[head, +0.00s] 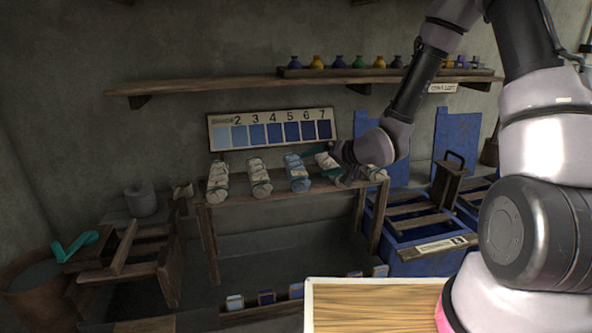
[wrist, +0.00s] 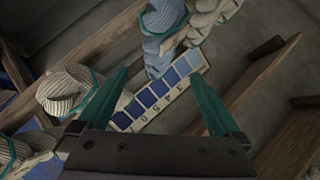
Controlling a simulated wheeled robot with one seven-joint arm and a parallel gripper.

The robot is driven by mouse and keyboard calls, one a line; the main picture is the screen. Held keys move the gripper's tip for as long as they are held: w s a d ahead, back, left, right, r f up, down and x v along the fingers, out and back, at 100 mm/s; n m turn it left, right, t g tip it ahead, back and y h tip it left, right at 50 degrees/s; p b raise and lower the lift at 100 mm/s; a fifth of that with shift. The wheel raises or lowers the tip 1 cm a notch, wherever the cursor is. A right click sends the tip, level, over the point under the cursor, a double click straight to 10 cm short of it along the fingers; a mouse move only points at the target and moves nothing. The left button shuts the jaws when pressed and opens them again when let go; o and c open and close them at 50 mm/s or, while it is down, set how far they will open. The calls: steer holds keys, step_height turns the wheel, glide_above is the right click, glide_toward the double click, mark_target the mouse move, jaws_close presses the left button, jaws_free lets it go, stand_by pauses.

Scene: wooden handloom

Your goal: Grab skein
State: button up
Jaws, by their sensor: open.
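Several tied skeins lie in a row on a wooden rack (head: 285,188). From the left in the head view there are two cream skeins (head: 218,181) (head: 259,178), a light blue skein (head: 297,173), a pale skein (head: 329,166) partly covered by my gripper, and another pale skein (head: 376,173). My gripper (wrist: 160,73) is open and empty, its teal fingers spread. In the wrist view the blue skein (wrist: 161,32) lies beyond the fingertips. A cream-grey skein (wrist: 62,92) with a teal tie lies beside the left finger; whether they touch is unclear.
A numbered blue shade board (head: 271,130) stands behind the rack. A wooden shelf (head: 200,87) with small coloured bottles runs above. Blue wooden frames (head: 415,235) stand to the right, a wooden stool-like frame (head: 125,255) to the left. A light wooden panel (head: 370,305) is in front.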

mark_target(303, 167)
steer(key=x, duration=0.9)
steer(key=shift+w+f, duration=0.1)
steer(key=shift+w, duration=0.05)
steer(key=shift+c, duration=0.3)
steer(key=c, duration=1.5)
